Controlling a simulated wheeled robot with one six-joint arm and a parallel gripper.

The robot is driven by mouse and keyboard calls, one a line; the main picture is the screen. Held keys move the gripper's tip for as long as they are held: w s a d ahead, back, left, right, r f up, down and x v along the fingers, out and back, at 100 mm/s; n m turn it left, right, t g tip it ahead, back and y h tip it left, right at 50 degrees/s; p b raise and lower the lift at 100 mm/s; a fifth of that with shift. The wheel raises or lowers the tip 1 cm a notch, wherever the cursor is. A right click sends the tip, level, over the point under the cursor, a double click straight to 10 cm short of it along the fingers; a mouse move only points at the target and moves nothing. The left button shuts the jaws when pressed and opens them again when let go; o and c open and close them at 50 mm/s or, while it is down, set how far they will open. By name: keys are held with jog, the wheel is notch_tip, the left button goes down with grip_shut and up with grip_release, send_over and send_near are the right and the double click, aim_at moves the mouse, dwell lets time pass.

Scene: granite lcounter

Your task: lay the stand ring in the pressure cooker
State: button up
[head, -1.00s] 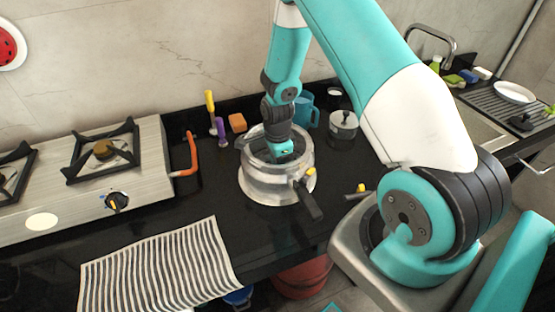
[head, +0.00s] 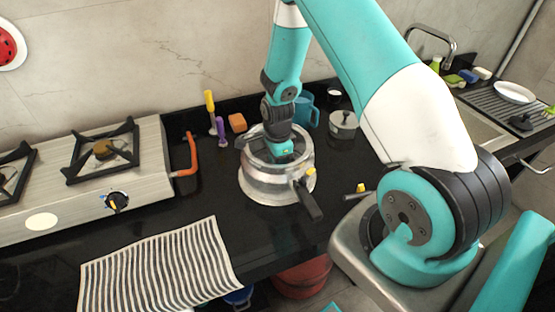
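The pressure cooker (head: 268,187) is a silver metal pot with a dark long handle toward the front right. It stands on the black counter to the right of the stove. My gripper (head: 281,152) points down into the mouth of the cooker. Its fingertips are hidden by the cooker's wall and rim, so whether it is open or shut does not show. The stand ring cannot be made out; the inside of the cooker is mostly hidden.
A gas stove (head: 90,175) with an orange hose is at left. A striped cloth (head: 160,268) lies at the front edge. A blue mug (head: 306,110), a metal lidded pot (head: 343,124), an orange sponge (head: 237,122) and yellow and purple utensils (head: 210,105) stand behind. A sink is at right.

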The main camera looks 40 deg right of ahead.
jog(key=shift+r, duration=0.15)
jog(key=shift+r+p, duration=1.1)
jog(key=shift+r, duration=0.3)
notch_tip(320, 180, up, 6)
jog(key=p, duration=0.4)
jog(key=shift+r, duration=0.1)
